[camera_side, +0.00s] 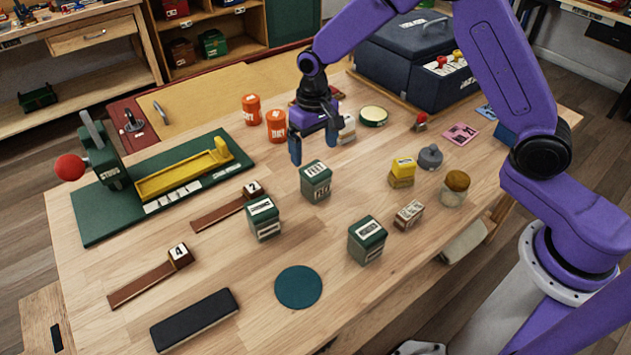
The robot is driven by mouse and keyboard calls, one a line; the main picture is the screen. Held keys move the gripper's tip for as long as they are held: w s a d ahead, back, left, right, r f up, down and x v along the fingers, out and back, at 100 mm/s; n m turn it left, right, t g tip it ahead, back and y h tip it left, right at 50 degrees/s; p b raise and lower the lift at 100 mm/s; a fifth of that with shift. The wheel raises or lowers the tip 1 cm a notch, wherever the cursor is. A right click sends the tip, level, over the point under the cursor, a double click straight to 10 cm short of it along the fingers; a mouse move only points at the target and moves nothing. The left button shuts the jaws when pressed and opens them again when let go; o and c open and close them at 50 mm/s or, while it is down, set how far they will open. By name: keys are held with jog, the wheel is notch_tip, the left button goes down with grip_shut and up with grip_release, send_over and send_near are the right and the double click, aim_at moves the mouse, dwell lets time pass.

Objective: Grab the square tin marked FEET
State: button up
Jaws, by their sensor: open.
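Three dark green square tins with white labels stand upright on the wooden table. One tin (316,188) is near the middle, a second tin (264,228) is lower left of it, and a third tin (367,246) is lower right. The labels are too small for me to tell surely which one reads FEET. My gripper (314,146) points down with its blue fingers apart and nothing between them. It hangs just above and behind the middle tin, apart from it as far as I can tell.
Orange canisters (276,126) and a round tin (373,116) stand behind the gripper. A yellow-topped block (402,172), a grey weight (430,157) and a jar (454,190) are to the right. A green lever fixture (108,212) is at left.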

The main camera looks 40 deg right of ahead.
aim_at(316, 185)
jog(key=f, duration=1.2)
jog(key=shift+s+f, duration=0.2)
jog(key=shift+f, duration=0.05)
jog(key=c, duration=1.2)
